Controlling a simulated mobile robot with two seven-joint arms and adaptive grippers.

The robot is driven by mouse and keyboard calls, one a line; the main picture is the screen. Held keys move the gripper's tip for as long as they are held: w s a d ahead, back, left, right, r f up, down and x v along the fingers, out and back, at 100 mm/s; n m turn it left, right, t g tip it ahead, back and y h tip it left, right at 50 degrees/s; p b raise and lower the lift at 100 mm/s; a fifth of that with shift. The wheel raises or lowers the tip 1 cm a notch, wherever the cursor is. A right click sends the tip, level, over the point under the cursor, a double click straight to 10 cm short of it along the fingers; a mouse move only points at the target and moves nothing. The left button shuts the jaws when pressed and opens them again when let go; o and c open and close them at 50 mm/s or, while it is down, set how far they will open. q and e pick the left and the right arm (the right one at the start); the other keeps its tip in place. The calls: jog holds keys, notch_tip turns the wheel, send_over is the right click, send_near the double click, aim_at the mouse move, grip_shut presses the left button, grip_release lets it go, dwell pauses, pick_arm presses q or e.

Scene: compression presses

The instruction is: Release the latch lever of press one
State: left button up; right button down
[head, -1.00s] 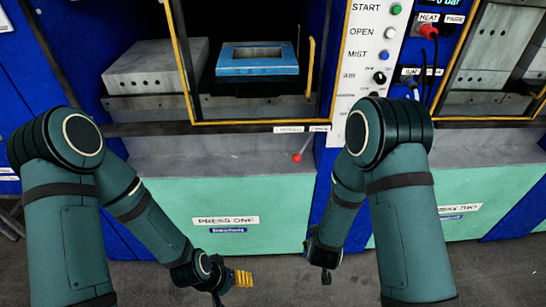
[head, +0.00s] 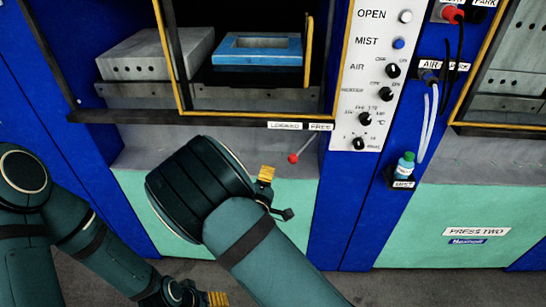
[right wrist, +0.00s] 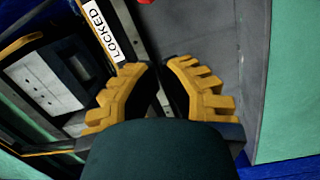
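The latch lever of press one (head: 305,146) is a thin rod with a red ball (head: 293,158). It hangs below the LOCKED (head: 285,125) and FREE (head: 320,127) labels, slanting down to the left. My right gripper (head: 268,176) is just below and left of the ball, apart from it. In the right wrist view its yellow-padded fingers (right wrist: 156,68) are spread with nothing between them. The red ball (right wrist: 146,1) shows at that view's top edge, beyond the fingertips. My left gripper (head: 217,298) is low at the bottom edge, partly cut off; its opening is unclear.
Press one's yellow-edged guard (head: 250,118) and blue mould (head: 258,50) are above the lever. A control panel (head: 376,75) with knobs stands to the right. A small bottle (head: 405,165) sits on a MIST shelf. Grey floor is clear in front.

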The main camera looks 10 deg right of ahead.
jog(key=shift+w+a+r+t, duration=0.15)
jog(key=shift+a+r+t, duration=0.15)
jog(key=shift+a+r, duration=0.15)
jog(key=w+d+b, duration=0.1)
jog(key=w+d, duration=0.5)
jog(key=d, duration=0.1)
jog(key=shift+w, duration=0.3)
dwell(0.3)
jog(key=shift+s+f+n, duration=0.1)
jog(key=shift+f+n, duration=0.05)
jog(key=shift+n, duration=0.15)
